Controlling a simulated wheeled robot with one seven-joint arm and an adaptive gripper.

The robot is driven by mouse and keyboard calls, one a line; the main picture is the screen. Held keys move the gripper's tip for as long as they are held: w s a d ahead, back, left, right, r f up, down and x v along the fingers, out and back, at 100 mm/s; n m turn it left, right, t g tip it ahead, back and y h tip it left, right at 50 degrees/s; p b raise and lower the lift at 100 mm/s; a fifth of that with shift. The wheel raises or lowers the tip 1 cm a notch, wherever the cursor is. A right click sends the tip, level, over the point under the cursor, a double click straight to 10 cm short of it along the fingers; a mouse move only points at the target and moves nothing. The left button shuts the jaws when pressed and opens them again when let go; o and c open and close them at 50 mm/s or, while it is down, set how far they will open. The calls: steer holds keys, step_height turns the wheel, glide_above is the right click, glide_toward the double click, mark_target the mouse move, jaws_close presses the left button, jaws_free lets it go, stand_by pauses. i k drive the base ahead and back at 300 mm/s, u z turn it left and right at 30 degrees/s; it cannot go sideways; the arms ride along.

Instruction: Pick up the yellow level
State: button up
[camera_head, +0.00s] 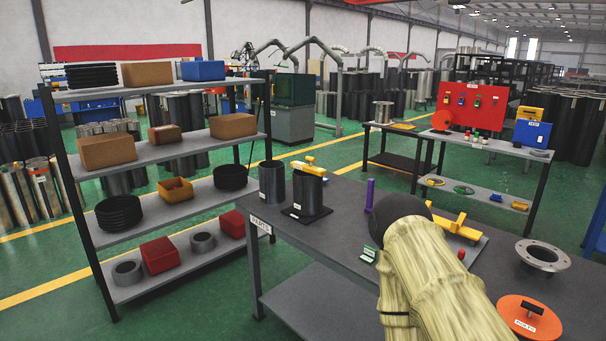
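A yellow bar-shaped piece (312,170) lies across the top of a dark flanged cylinder (308,192) at the far left of the near table. A second yellow piece (462,230), with a bar and a raised part, lies on a grey plate right of my arm. I cannot tell for sure which of the two is the level. My arm, in a pale yellow cover, reaches over the table from the lower right. My gripper is not visible; the arm's dark rounded end hides what is beyond it.
Another dark cylinder (272,182) stands left of the flanged one. A loaded shelf (172,207) stands left.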

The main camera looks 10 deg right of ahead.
mark_target(309, 169)
steer(key=u, duration=1.05)
steer(key=i, duration=1.2)
steer(key=z, duration=0.8)
steer(key=i, duration=0.9)
steer(key=z, duration=1)
